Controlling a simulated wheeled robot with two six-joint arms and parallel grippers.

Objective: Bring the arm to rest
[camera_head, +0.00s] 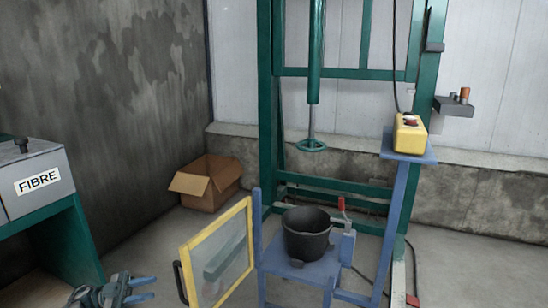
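My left gripper (148,289) shows at the bottom left edge of the head view, low over the floor. Its two fingers point right with a gap between them, and nothing shows in the gap. It is apart from everything around it, left of the yellow-framed door. Most of the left arm is cut off by the lower picture edge. My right gripper is not in view.
A yellow-framed clear door (183,250) stands open right of my gripper. A black bucket (307,240) stands on a blue stand (290,270) beside a green frame (266,100). A FIBRE box (38,182) is at left, a cardboard box (207,190) behind, a yellow control box (410,137) right.

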